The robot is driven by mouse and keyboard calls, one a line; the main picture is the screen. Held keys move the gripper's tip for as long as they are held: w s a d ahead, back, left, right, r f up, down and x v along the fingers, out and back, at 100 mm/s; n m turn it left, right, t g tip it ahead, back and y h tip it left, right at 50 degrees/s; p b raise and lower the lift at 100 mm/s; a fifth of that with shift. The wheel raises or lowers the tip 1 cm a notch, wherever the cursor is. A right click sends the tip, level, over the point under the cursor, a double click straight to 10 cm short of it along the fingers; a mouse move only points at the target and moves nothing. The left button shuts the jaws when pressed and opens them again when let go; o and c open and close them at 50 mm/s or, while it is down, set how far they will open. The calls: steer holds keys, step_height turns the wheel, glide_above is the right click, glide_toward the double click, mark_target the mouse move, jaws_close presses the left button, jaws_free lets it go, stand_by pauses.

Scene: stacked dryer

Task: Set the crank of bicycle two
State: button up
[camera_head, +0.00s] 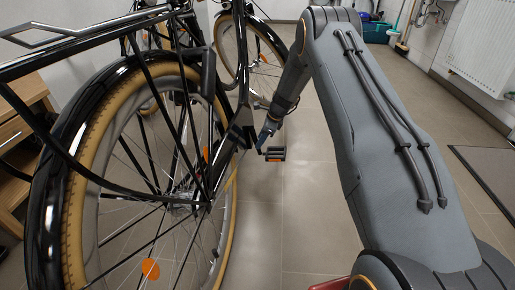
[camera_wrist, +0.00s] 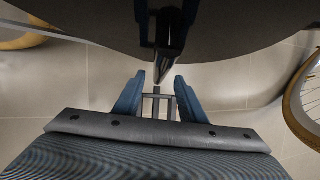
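A black bicycle (camera_head: 66,178) with tan tyres fills the left of the head view. The crank arm is mostly hidden. In the wrist view my gripper (camera_wrist: 160,77) has its two blue fingers apart, with a dark narrow part (camera_wrist: 162,50) just beyond the tips. No label shows which bicycle is number two.
Another bicycle's wheel (camera_head: 249,52) stands farther back. A wooden shelf (camera_head: 22,128) is at the left, a radiator (camera_head: 481,45) at the right wall and a mat (camera_head: 492,172) on the floor. Tiled floor (camera_head: 305,210) lies open right of the bicycle.

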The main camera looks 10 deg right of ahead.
steer(key=b+x, duration=0.2)
steer(key=x, duration=0.2)
steer(key=shift+a+f, duration=0.15)
steer(key=shift+f, duration=0.25)
jaws_close()
